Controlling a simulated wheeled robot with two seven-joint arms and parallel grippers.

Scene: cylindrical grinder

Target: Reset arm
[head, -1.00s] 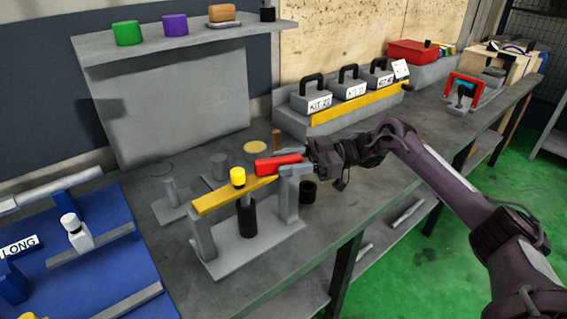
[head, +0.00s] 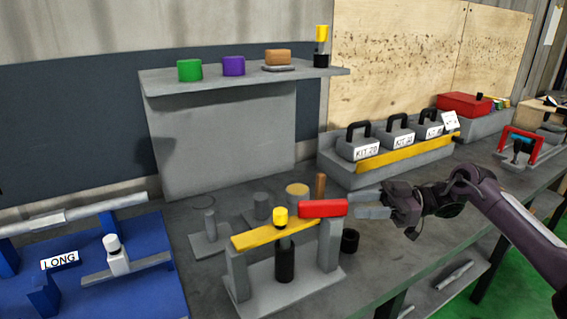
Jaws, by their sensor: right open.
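My right gripper (head: 368,204) is open and empty, its two grey fingers pointing left. The red block sits at the right end of a yellow bar (head: 262,235), on a grey two-post stand. A yellow knob (head: 280,216) tops the black cylinder (head: 284,262) under the bar. My right arm comes in from the right over the bench. My left gripper is not in view.
A black cup (head: 350,241) stands right of the stand, below my gripper. Grey kit boxes (head: 360,147) with black handles stand behind it. A shelf (head: 210,86) holds green and purple cylinders. A blue board (head: 100,285) lies at left. The bench's front edge is below my arm.

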